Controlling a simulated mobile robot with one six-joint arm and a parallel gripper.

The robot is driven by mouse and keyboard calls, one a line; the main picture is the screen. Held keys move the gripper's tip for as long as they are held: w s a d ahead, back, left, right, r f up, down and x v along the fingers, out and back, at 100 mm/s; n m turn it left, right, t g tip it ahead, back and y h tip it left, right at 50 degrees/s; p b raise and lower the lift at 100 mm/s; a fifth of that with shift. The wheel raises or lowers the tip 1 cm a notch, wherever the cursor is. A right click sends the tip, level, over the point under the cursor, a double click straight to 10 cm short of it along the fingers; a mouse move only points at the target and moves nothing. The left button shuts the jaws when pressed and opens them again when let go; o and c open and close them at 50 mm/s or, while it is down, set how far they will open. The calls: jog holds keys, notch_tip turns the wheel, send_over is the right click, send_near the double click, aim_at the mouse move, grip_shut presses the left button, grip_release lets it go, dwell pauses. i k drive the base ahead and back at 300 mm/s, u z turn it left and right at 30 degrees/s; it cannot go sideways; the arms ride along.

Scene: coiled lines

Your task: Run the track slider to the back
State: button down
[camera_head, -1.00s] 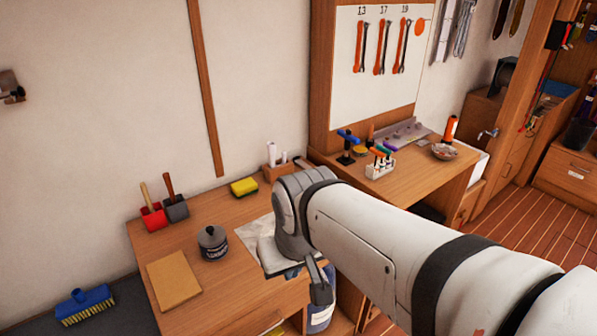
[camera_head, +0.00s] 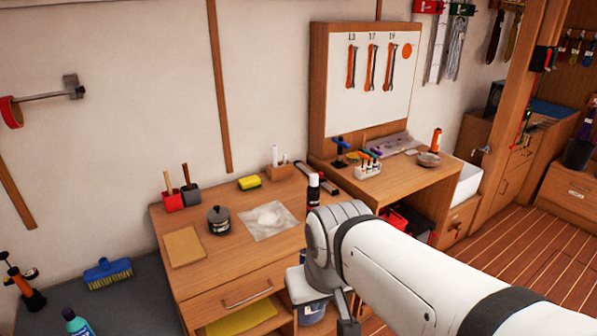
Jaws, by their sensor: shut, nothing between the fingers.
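My gripper (camera_head: 345,312) hangs below my wrist at the lower middle, in front of the desk's right side. It is partly cut off by the bottom edge; it is shut and empty. A short dark rail with a pale strip (camera_head: 318,177) lies on the right end of the desk (camera_head: 230,265), running from back left to front right. It may be the track; I cannot clearly make out a slider on it. A dark bottle with a red-and-white top (camera_head: 313,190) stands in front of it and hides part of it. My gripper is apart from the rail.
On the desk are a grey pot (camera_head: 218,222), a tan pad (camera_head: 184,247), a clear sheet with a pale heap (camera_head: 268,221) and a yellow sponge (camera_head: 249,182). A bucket (camera_head: 312,312) stands below, beside my gripper. A workbench (camera_head: 400,180) stands behind right.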

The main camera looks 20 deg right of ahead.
aim_at(322, 178)
jog(key=z, duration=0.55)
jog(key=i, duration=1.05)
